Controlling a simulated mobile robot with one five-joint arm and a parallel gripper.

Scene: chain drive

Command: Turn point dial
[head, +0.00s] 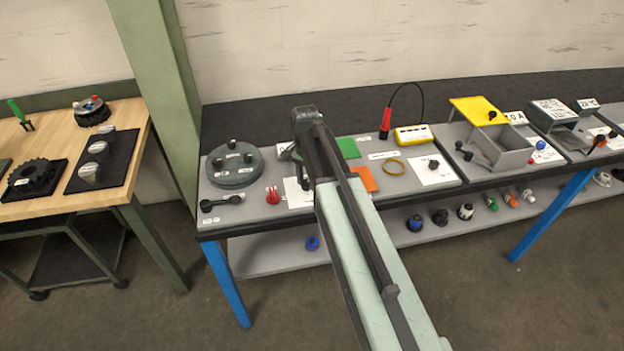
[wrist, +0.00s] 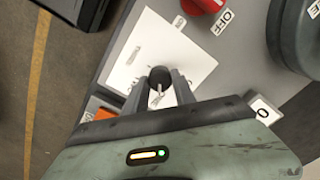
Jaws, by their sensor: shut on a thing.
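The point dial (wrist: 159,77) is a dark round knob with a pale pointer on a white plate (wrist: 183,57), seen in the wrist view. My gripper (wrist: 161,90) has one finger on each side of the knob and is shut on it. The fingers and gripper body hide part of the knob and plate. In the head view the white plate (head: 296,199) lies on the grey bench, left of my arm. There my arm hides part of it, and the fingers cannot be made out clearly.
A red knob (wrist: 208,4) marked OFF is close beside the plate. A large dark round unit (head: 235,165) stands at the bench's left end. Orange (head: 364,179) and green (head: 348,147) plates lie right of my arm. A yellow meter (head: 413,134) is farther right.

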